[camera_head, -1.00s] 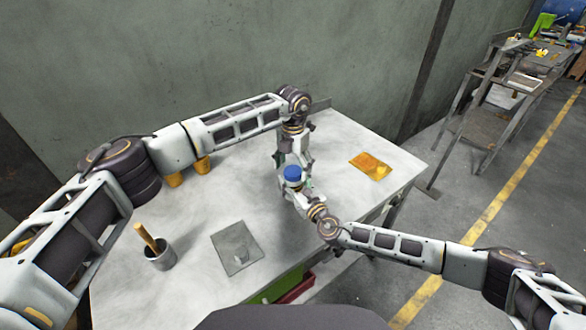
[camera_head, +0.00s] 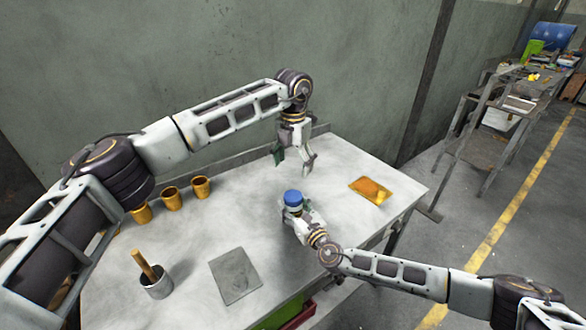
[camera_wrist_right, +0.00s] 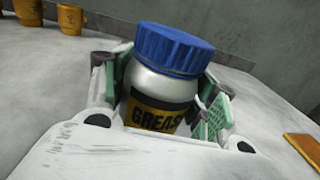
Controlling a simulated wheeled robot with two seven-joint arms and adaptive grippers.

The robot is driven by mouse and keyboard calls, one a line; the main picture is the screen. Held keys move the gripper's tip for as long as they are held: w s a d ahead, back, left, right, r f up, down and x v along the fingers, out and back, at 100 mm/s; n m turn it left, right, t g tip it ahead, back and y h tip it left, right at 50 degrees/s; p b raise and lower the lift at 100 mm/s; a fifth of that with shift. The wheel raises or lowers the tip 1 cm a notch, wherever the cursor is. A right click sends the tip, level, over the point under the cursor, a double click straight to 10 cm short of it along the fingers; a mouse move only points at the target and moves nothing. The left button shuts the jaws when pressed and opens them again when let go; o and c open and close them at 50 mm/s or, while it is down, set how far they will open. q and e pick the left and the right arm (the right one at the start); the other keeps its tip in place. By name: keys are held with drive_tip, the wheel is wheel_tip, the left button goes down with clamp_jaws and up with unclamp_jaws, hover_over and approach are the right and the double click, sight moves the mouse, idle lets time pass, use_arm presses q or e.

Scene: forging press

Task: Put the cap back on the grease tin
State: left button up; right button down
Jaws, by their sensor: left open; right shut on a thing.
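The grease tin (camera_wrist_right: 160,92) is a silvery jar with a yellow and black label reading "GREAS". Its blue ribbed cap (camera_wrist_right: 174,48) sits on top of it, looking a little tilted in the right wrist view. In the head view the cap (camera_head: 292,197) shows above the tin. My right gripper (camera_head: 298,215) is shut around the tin's body near the middle of the table; its green pads (camera_wrist_right: 165,105) flank the tin. My left gripper (camera_head: 293,162) is open and empty, above and behind the tin, pointing down and clear of the cap.
The pale table (camera_head: 205,235) carries several brass cups (camera_head: 171,199) at the back left. A grey pot (camera_head: 156,285) with a wooden handle and a grey plate (camera_head: 234,275) are at the front. An orange-yellow plate (camera_head: 370,190) lies at the right. A wall rises behind.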

drive_tip(key=shift+c, duration=1.9)
unclamp_jaws()
drive_tip(key=shift+s, duration=0.1)
drive_tip(key=shift+v, duration=5.95)
drive_tip(key=shift+r, duration=0.1)
wheel_tip(320, 180, up, 9)
drive_tip(key=p, duration=0.9)
drive_tip(key=shift+r+p, duration=0.5)
drive_tip(key=shift+p, duration=0.1)
